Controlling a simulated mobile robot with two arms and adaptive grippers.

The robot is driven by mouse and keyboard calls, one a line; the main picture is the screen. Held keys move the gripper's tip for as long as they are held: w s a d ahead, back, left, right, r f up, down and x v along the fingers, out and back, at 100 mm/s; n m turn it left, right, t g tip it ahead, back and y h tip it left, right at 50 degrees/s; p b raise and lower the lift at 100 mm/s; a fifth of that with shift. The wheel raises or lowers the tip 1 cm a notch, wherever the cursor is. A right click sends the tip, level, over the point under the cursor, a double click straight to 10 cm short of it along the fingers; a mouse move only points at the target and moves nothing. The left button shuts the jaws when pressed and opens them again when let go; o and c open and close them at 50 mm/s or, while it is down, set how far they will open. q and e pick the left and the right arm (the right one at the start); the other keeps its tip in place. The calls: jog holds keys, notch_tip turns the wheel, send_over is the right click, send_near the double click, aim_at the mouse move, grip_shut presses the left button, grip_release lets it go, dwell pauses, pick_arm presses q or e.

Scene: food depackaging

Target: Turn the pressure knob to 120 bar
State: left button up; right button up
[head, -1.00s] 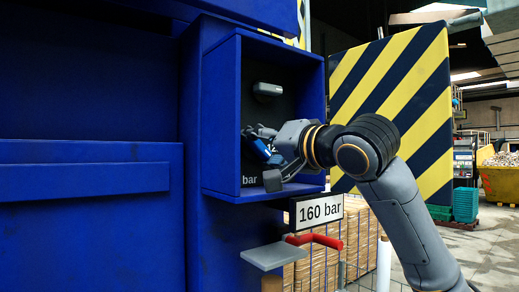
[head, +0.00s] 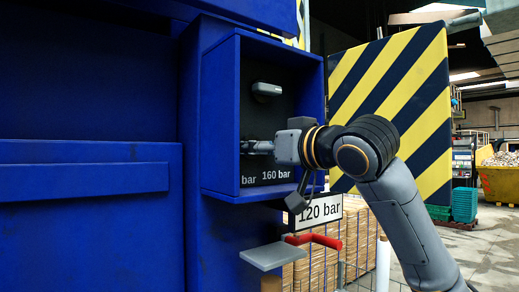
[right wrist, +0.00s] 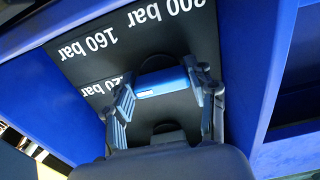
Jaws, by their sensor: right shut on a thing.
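The pressure knob (right wrist: 162,82) is a blue bar with a small white mark on one end. It sits on the dark dial panel (right wrist: 185,38) inside the blue box. My right gripper (right wrist: 160,92) is shut on the knob, one finger at each end in the right wrist view. In the head view my right gripper (head: 258,147) reaches into the box and hides the knob. The display sign (head: 320,209) reads "120 bar". My left gripper is not in view.
The blue box (head: 222,120) has walls around the panel. A grey handle (head: 267,89) is above my gripper. A striped yellow-black panel (head: 400,90) stands to the right. A grey plate (head: 274,256) and red handle (head: 315,240) are below.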

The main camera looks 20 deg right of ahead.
dwell(0.6)
jog(key=o, duration=1.2)
jog(key=shift+c, duration=0.2)
jog(key=shift+s+d, duration=0.1)
jog(key=shift+s, duration=0.05)
jog(key=v, duration=1.1)
jog(key=shift+s, duration=0.35)
